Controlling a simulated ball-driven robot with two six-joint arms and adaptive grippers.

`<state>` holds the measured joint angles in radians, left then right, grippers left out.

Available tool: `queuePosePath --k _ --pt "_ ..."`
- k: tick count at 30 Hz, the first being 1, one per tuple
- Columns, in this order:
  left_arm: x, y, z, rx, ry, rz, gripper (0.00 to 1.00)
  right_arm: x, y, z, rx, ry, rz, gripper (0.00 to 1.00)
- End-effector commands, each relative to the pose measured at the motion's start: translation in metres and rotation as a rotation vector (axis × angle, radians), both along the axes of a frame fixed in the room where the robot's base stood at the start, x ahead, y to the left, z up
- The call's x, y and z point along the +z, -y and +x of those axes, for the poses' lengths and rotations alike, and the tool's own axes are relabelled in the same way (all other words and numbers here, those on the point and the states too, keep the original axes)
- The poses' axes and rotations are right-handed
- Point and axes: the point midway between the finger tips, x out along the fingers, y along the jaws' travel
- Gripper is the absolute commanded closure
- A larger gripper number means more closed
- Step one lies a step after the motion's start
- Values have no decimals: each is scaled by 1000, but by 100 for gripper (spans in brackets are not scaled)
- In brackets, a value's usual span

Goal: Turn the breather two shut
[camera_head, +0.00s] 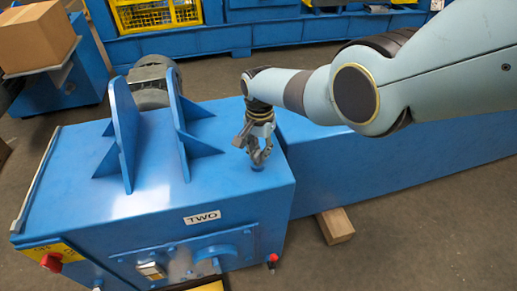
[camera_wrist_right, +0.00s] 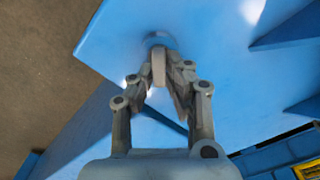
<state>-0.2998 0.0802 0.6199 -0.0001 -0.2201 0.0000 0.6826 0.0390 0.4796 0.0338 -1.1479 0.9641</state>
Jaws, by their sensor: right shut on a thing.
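The breather two (camera_head: 257,167) is a small blue round fitting on top of the blue housing, near its right edge. In the wrist view the breather (camera_wrist_right: 156,38) shows as a short blue stub just beyond the fingertips. My right gripper (camera_head: 260,157) points down onto it from above, its fingers closed around its upper part. In the wrist view the right gripper (camera_wrist_right: 165,72) has its fingertips close together at the stub, and they hide most of what they hold. How far the breather is turned cannot be told. My left gripper is not in view.
The blue housing (camera_head: 150,205) bears a "TWO" plate (camera_head: 202,218) on its front. Upright blue brackets (camera_head: 124,135) and a grey motor (camera_head: 152,82) stand left of the gripper. A red button (camera_head: 50,262) is at lower left. A cardboard box (camera_head: 38,38) sits at upper left.

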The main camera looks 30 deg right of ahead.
Motion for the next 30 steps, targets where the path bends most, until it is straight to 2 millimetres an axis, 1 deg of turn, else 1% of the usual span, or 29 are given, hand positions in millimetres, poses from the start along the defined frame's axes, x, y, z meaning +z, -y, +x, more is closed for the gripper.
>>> queuePosePath --k 1,18,24,30 --pt "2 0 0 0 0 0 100 2 1 1 -42 2 -1 100" --pt "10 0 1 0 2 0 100 3 2 -4 -564 3 -1 100" --pt "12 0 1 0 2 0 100 3 2 -5 -699 4 0 100" --pt "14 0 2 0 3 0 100 3 2 -5 -787 5 -1 100"
